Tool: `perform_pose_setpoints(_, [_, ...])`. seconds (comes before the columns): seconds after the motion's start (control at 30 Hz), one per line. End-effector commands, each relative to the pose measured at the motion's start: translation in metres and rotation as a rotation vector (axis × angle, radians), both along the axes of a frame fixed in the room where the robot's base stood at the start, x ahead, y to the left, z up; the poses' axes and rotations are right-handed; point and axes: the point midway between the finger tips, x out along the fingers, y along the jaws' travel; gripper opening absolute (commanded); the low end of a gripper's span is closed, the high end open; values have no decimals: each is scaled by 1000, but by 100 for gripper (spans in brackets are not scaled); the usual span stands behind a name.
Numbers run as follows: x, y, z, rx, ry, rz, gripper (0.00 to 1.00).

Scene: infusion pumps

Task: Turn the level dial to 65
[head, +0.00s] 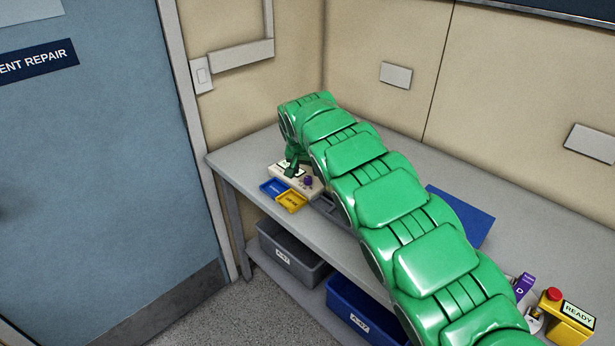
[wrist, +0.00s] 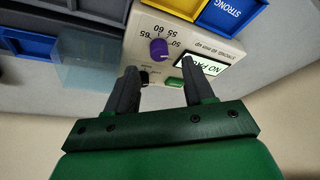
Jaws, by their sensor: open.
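The cream pump unit (wrist: 205,75) fills the upper middle of the wrist view, its lettering upside down. Its purple dial (wrist: 159,50) has 50, 55 and 60 printed around it; its exact setting is too small to read. A display (wrist: 200,66) reads "NO PA", partly cut by a finger. A green button (wrist: 174,84) and a black knob (wrist: 147,79) lie between my fingers. My gripper (wrist: 158,80) is open and empty, its fingertips just below the dial in the picture. In the head view the dial (head: 308,181) shows beside my gripper (head: 291,168).
A blue tray (head: 273,187) and a yellow tray (head: 291,201) sit by the unit on the grey bench (head: 245,160). A blue mat (head: 468,212) lies behind my arm. A yellow box with a red button (head: 556,310) is at right. Bins (head: 290,258) stand underneath.

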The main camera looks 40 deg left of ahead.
Motion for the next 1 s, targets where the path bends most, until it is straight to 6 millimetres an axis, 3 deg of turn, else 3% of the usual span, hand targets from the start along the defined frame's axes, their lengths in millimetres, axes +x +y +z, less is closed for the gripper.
perform_pose_setpoints(0.4, [13, 9, -40, -1, 1, 1, 53])
perform_pose_setpoints(0.9, [17, 11, -48, -1, -1, 1, 53])
perform_pose_setpoints(1.0, [17, 11, -48, -1, -1, 1, 39])
